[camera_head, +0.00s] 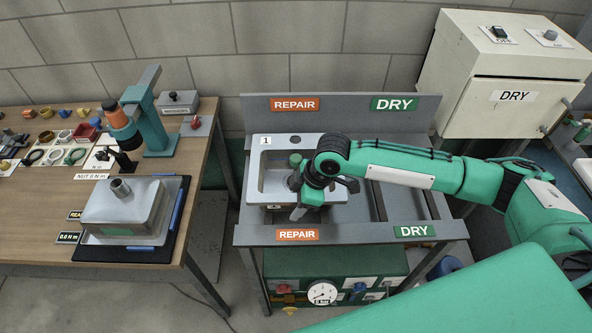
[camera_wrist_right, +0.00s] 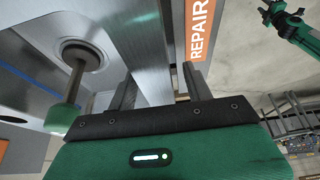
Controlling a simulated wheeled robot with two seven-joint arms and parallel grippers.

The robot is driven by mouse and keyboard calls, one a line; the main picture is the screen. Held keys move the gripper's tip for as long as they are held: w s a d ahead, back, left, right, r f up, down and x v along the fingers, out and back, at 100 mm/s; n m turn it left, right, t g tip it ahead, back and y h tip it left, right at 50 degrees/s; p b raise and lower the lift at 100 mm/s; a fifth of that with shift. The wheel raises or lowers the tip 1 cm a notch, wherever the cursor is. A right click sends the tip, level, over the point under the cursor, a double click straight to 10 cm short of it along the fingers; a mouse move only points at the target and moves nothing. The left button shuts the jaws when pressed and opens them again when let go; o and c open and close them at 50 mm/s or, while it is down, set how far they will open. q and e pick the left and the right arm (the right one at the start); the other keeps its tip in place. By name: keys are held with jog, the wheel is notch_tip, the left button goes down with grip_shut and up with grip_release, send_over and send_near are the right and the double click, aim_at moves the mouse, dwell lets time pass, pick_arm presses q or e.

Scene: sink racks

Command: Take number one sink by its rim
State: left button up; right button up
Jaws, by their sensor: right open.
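Number one sink (camera_head: 262,172) is a steel basin with a "1" label, seated in the rack under the REPAIR sign. Its steel rim (camera_wrist_right: 140,45) also shows in the right wrist view. My right gripper (camera_head: 299,211) is over the sink's front right part, pointing down. In the right wrist view its fingers (camera_wrist_right: 160,88) are apart, with the steel rim running between them; I cannot tell whether they touch it. A green-capped rod (camera_wrist_right: 72,85) stands at the drain inside the basin. My wrist hides part of the sink.
The rack's DRY side (camera_head: 388,203) has bare rails. A white DRY cabinet (camera_head: 503,90) stands at the back right. On the left table (camera_head: 40,225), an upturned steel basin (camera_head: 125,208) lies on a dark mat near a green stand (camera_head: 152,120). A gauge (camera_head: 322,293) sits below the rack.

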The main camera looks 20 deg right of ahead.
grip_shut()
jog(key=shift+w+r, duration=0.1)
